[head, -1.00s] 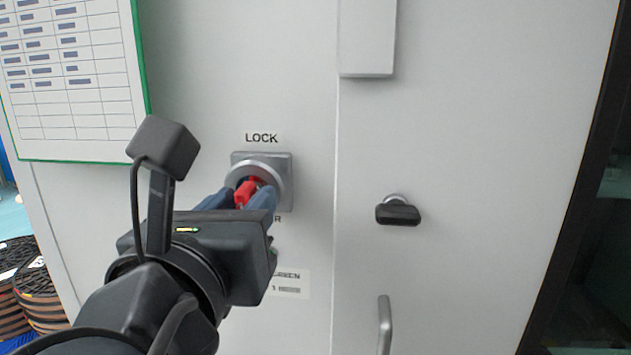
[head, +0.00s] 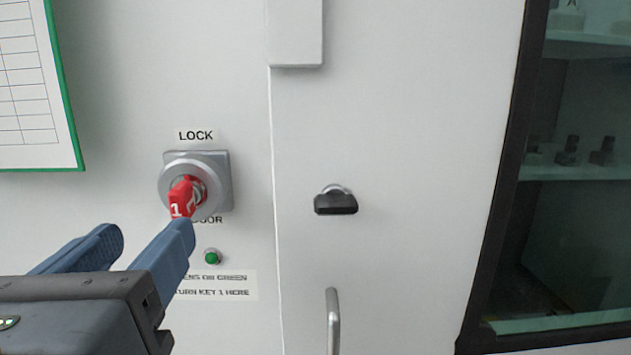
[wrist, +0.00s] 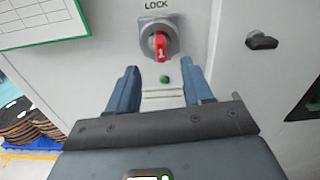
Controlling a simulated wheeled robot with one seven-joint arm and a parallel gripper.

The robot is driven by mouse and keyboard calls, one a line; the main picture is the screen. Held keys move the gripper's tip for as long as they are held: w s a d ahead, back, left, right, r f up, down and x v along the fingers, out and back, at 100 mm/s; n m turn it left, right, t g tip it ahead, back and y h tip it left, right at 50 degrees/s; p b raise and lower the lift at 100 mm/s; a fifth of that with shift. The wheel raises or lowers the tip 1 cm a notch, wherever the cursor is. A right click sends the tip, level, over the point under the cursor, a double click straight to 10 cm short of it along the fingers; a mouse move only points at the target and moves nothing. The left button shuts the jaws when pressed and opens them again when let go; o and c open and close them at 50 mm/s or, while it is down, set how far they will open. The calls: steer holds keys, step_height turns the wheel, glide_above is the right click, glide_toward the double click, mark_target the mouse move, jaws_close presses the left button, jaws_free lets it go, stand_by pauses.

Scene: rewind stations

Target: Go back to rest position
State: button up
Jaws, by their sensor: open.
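A red key marked 1 (head: 182,198) sits in the round grey lock (head: 222,180) under the LOCK label, on the pale cabinet front. The key also shows in the wrist view (wrist: 160,46), upright in the lock (wrist: 146,40). My gripper (head: 145,238) is open and empty, with its two blue fingers apart, in front of and below the key. In the wrist view my gripper (wrist: 160,82) points at the panel just below the lock, clear of the key. Part of the lower label is hidden behind a finger in the head view.
A green indicator (head: 212,257) is below the lock. To the right are a black knob (head: 336,203) and a metal handle (head: 333,320) on the door. A green-framed chart (head: 35,90) hangs at left. Several reels (wrist: 25,128) stand at lower left in the wrist view.

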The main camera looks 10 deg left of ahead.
steer(key=s+d+f+m+g, duration=0.1)
steer(key=d+f+m+g, duration=0.1)
steer(key=d+f+m, duration=0.9)
steer(key=d+f+m+g, duration=0.1)
steer(key=d+f+m, duration=0.5)
steer(key=f, duration=0.9)
steer(key=s+d+f+m+h, duration=0.2)
steer(key=s+d+m+h, duration=0.2)
steer(key=s+d+m, duration=1.6)
steer(key=shift+s+d+f+m, duration=0.35)
steer(key=shift+d+m, duration=0.45)
steer(key=shift+m, duration=0.2)
steer(key=shift+s+d+r+m+h, duration=0.2)
steer(key=shift+s+d+m+h, duration=0.1)
steer(key=shift+m, duration=0.1)
